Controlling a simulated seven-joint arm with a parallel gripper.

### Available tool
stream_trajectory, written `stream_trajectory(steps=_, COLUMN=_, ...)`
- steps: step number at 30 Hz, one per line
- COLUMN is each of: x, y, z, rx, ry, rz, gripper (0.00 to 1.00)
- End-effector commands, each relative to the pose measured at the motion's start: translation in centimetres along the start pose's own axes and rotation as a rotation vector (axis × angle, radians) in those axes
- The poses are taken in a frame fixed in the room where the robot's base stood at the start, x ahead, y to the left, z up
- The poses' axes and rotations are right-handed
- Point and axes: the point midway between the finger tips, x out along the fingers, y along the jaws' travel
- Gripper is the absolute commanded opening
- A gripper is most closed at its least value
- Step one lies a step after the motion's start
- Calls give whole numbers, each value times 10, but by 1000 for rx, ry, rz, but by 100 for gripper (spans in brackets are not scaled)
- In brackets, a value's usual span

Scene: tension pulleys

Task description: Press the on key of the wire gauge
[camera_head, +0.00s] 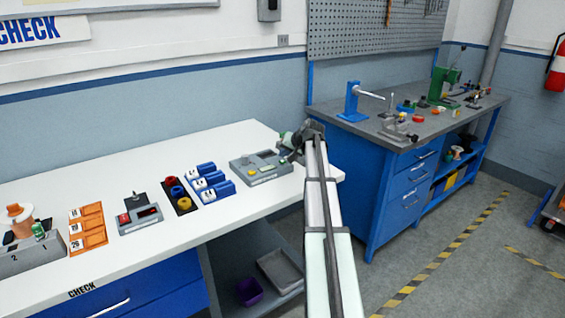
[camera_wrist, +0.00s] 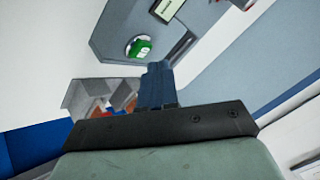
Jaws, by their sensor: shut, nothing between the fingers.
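In the wrist view a grey housing (camera_wrist: 115,30) carries a pale display (camera_wrist: 168,9) and a green key (camera_wrist: 139,47) with white marking, likely the on key. My gripper (camera_head: 285,152) is at the right of the device in the head view, partly hiding it. In the wrist view my shut, empty blue fingers (camera_wrist: 157,68) appear just beside the green key; I cannot tell whether they touch it.
Blue blocks (camera_head: 210,182), a black tray of rings (camera_head: 178,197), a device with a red part (camera_head: 138,216), an orange rack (camera_head: 88,228) and a grey box (camera_head: 30,254) stand further left. Bare white bench top (camera_head: 150,275) runs along the front. A blue workbench (camera_head: 400,190) stands at right.

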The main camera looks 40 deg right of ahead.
Motion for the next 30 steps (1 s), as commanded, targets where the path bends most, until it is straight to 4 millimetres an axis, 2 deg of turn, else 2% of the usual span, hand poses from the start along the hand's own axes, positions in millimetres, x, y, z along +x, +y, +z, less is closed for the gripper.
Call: stream_trajectory(steps=30, x=6, y=4, z=4, rx=0, ry=0, rz=0, gripper=0)
